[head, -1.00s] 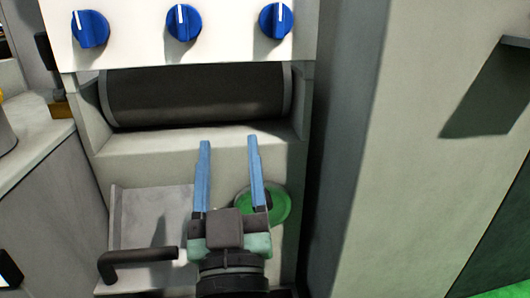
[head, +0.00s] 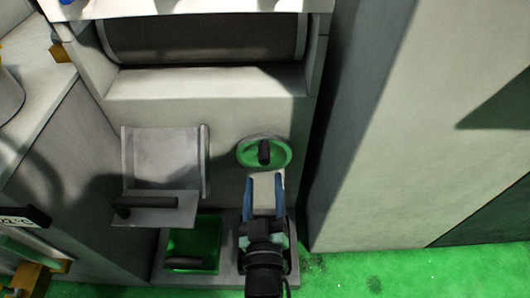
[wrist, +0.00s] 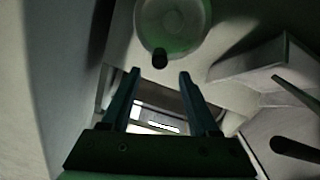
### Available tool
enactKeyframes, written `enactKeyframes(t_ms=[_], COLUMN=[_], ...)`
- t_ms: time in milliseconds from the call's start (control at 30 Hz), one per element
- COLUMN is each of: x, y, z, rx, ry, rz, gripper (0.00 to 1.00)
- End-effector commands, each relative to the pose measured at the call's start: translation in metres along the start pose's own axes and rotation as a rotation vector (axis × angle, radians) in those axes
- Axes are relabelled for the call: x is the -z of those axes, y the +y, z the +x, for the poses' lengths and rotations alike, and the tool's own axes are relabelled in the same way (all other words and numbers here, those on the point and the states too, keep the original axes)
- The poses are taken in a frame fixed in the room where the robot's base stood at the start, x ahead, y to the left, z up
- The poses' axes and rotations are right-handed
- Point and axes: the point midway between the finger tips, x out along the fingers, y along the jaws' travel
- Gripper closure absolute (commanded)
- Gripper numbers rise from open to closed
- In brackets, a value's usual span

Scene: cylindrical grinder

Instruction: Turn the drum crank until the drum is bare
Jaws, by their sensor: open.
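The drum (head: 205,40) is a wide dark cylinder in a grey housing at the top of the head view. I cannot tell whether its dark surface is a covering. The drum crank (head: 245,158) is a round green disc with a black knob (head: 264,152) on the machine's front, below the drum's right end. My gripper (head: 264,179) is open and empty, just below the crank in the head view. In the wrist view, the crank (wrist: 180,28) is beyond the fingertips (wrist: 160,72), with its knob (wrist: 160,58) lined up between them. No contact with the knob shows.
A grey tray with a dark handle (head: 150,203) juts out left of the crank. A green bin (head: 194,240) stands below it. A tall grey panel (head: 400,130) rises on the right. The green floor (head: 400,270) is clear at lower right.

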Motion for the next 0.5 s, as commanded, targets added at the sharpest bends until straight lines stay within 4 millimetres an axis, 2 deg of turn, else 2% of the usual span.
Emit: enactKeyframes(t_ms=[33, 300, 500], x=[-0.001, 0.000, 0.000], y=[-0.001, -0.001, -0.001], z=[0.011, 0.058, 0.079], rx=[0.000, 0.001, 0.000], ry=[0.005, 0.004, 0.001], rz=[0.001, 0.002, 0.001], gripper=[0.39, 0.39, 0.39])
